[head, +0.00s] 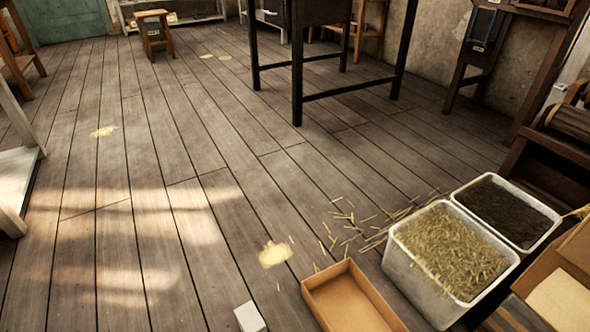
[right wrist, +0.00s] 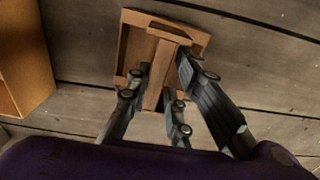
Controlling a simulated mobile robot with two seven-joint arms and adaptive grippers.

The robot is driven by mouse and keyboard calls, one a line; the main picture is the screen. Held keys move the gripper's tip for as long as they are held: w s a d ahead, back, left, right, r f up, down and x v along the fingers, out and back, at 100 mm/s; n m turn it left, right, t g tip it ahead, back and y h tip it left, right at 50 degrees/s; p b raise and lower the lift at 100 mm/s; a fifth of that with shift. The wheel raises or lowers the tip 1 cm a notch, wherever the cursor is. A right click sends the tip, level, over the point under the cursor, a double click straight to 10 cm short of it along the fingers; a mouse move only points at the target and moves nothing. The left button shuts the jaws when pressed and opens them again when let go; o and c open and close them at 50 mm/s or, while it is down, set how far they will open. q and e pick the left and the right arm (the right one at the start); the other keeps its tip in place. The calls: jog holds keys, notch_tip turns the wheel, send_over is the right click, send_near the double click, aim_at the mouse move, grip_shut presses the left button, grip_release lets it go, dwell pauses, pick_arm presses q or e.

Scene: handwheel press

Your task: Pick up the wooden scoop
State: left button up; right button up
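My left gripper is in neither view.
In the head view a shallow tan box (head: 345,302) sits at the bottom, beside a white bin of straw (head: 412,283) and a bin of dark material (head: 508,212). A dark-legged table (head: 297,75) and a small stool (head: 153,16) stand farther back. Plank floor at left is mostly clear.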

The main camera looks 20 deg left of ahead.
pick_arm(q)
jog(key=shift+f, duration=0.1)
pick_arm(e)
grip_shut()
jog(key=shift+r, duration=0.15)
jog(key=shift+r, duration=0.2)
jog(key=r+p, duration=0.1)
jog(key=r, duration=0.1)
jog(key=r+p, duration=0.1)
jog(key=shift+s+a+r+p, duration=0.25)
jog(key=shift+s+r+p, duration=0.1)
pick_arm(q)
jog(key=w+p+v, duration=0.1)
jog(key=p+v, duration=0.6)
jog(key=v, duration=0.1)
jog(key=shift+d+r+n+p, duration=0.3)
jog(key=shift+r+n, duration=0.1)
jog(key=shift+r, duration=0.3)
pick_arm(e)
jog(key=s+a+r, duration=0.7)
jog(key=s+r, duration=0.1)
jog(key=s, duration=0.3)
jog(key=shift+a+r, duration=0.25)
jog(key=shift+r, duration=0.05)
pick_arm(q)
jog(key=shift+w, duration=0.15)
